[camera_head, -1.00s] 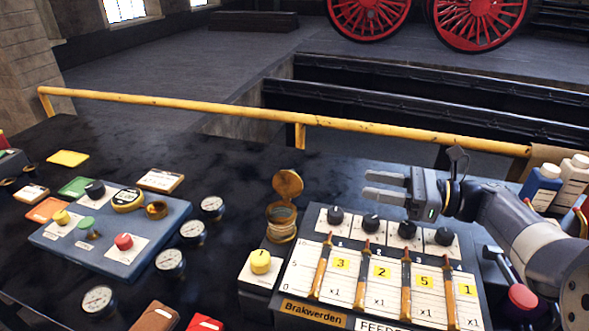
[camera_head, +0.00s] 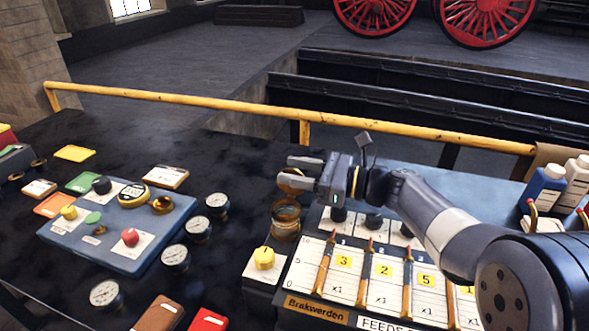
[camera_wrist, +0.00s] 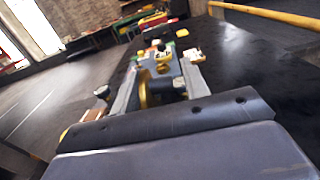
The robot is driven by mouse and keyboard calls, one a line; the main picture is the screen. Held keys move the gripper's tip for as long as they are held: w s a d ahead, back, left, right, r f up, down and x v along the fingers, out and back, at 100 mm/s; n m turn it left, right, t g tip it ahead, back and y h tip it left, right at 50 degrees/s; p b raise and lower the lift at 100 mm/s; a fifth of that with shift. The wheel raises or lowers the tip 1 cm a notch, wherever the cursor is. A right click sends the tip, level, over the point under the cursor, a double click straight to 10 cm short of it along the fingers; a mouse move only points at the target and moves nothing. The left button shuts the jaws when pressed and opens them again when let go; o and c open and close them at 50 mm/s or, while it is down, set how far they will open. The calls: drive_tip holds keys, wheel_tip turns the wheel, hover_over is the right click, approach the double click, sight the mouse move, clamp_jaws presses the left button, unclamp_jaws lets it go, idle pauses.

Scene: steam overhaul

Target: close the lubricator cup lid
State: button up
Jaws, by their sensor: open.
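The brass lubricator cup (camera_head: 286,222) stands at the back left corner of the feed panel. Its round brass lid (camera_head: 292,172) is raised upright above the cup, open, and partly hidden by my gripper in the head view. My gripper (camera_head: 290,171) is open, with its fingers pointing left at the height of the lid. In the wrist view the lid (camera_wrist: 143,88) appears edge-on between the two fingers (camera_wrist: 158,85), nearer the left one. I cannot tell whether a finger touches it.
The feed panel (camera_head: 375,285) with knobs and sliders lies below my arm. A yellow knob (camera_head: 264,258) is in front of the cup. Gauges (camera_head: 198,229) and a blue control box (camera_head: 115,245) are on the left. A yellow rail (camera_head: 220,105) runs behind the table.

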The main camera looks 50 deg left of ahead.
drive_tip(key=shift+s+a, duration=0.15)
drive_tip(key=shift+a, duration=0.1)
drive_tip(key=c, duration=0.8)
